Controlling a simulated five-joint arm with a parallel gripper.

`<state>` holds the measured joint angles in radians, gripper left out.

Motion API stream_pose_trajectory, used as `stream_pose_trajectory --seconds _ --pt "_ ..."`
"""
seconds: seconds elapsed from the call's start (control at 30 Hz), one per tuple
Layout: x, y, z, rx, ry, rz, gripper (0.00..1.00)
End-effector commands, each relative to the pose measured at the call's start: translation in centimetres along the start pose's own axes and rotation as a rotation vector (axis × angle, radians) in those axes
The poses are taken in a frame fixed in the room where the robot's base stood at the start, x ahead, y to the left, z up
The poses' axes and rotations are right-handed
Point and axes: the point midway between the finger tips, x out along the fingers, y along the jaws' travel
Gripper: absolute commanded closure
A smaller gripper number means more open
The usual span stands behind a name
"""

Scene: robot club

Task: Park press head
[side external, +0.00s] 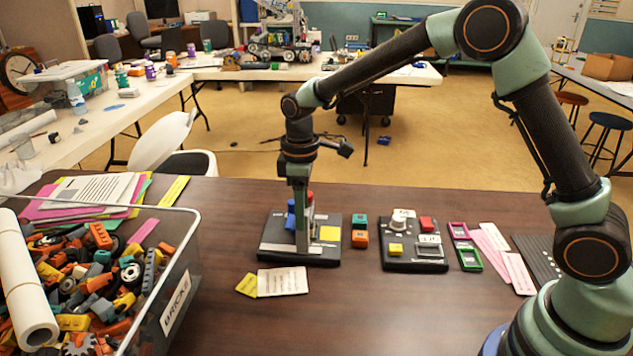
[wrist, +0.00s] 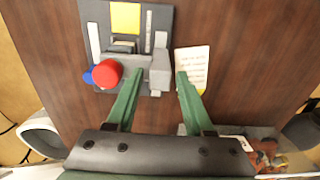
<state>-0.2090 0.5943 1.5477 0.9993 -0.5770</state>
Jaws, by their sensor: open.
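The press stands on a dark base plate (side external: 275,250) in the middle of the table, with a yellow square (side external: 330,233) on its right side. A red round knob (wrist: 106,74) and a blue part (wrist: 89,77) sit at the press's left edge in the wrist view. A grey block (wrist: 160,72) lies between and just beyond my fingertips there. My gripper (wrist: 160,82) is open and points down over the press; its fingers stand apart. In the side view my gripper (side external: 300,205) overlaps the press, so contact and the press head's height cannot be told.
Teal and orange blocks (side external: 360,230) and a control panel (side external: 415,258) stand right of the press. A paper note (side external: 282,281) lies in front. A clear bin of bricks (side external: 180,290) stands at the left. The table's front middle is clear.

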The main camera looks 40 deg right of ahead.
Motion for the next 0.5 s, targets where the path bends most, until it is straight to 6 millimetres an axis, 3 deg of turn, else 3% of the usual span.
stream_pose_trajectory --seconds 0.13,0.27,0.5 --pt "0.0 0.0 0.01 0.0 0.0 0.0 0.47" --pt "-0.02 -0.01 0.01 0.0 0.0 0.0 0.97" --pt "-0.03 -0.01 -0.24 0.0 0.0 0.0 1.0"
